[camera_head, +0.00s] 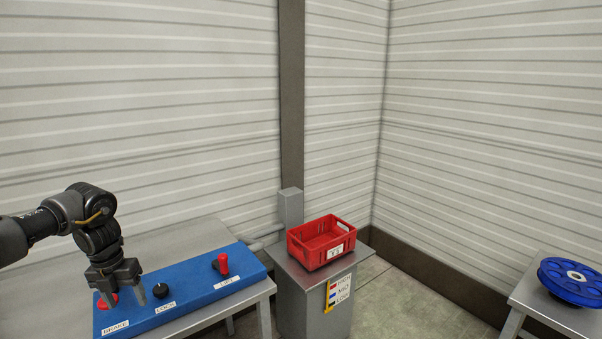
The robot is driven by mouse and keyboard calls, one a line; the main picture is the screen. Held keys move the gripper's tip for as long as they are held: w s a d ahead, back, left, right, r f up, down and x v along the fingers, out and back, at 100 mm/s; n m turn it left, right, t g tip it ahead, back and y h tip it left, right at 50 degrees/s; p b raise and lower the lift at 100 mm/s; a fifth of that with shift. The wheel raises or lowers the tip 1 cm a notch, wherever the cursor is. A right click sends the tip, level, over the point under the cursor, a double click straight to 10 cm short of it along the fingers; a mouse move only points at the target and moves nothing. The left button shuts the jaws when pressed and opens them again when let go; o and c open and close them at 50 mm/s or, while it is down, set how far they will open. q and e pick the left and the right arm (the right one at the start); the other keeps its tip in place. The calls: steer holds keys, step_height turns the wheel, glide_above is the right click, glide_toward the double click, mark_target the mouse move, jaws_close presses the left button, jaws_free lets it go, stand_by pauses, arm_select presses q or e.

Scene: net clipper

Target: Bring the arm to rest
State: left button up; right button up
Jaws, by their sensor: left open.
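My left arm comes in from the left and bends down at the wrist. My left gripper (123,298) points down over the left end of a blue control panel (190,297). It is open, its fingers apart, close to a red button (107,300) marked BRAKE, which the near finger partly hides. I cannot tell whether a finger touches the button. A black knob (160,290) marked LOCK is just right of the gripper. A red-topped lever (223,264) stands farther right on the panel. My right gripper is not in view.
The panel lies on a grey table (160,245). A red crate (321,242), seemingly empty, sits on a grey pedestal (300,300) with a HIGH, MID, LOW scale. A blue wheel (572,280) lies on another table at the right. Striped walls stand behind. Air above the panel's right half is clear.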

arm_select(q)
steer(key=s+d+f+t+h, duration=0.1)
steer(key=d+f, duration=0.8)
steer(key=d, duration=0.3)
steer(key=s+d+f+t+h, duration=0.1)
steer(key=d+f+h, duration=0.1)
steer(key=d+f, duration=0.8)
steer(key=s+d+r+n+t+h, duration=0.15)
steer(key=s+d+n, duration=0.35)
steer(key=d, duration=0.5)
steer(key=s+d+r+n+t+h, duration=0.1)
steer(key=s+d+n+t+h, duration=0.3)
steer(key=d, duration=0.7)
steer(key=s+a+f+n+g+y, duration=0.2)
steer(key=s+a+n+y, duration=0.3)
steer(key=s+a+n, duration=0.65)
steer(key=s+a+f+n+g+y, duration=0.15)
steer(key=s+a+n+y, duration=0.25)
steer(key=s+a+n, duration=0.8)
step_height(320, 180, down, 23)
steer(key=s+d+g, duration=0.1)
steer(key=g, duration=0.1)
steer(key=s+a+f+g, duration=0.1)
steer(key=s+a+f, duration=0.1)
steer(key=s+f, duration=1.5)
steer(key=shift+s+a+f, duration=0.2)
steer(key=shift+a+f, duration=0.1)
steer(key=shift+f, duration=0.1)
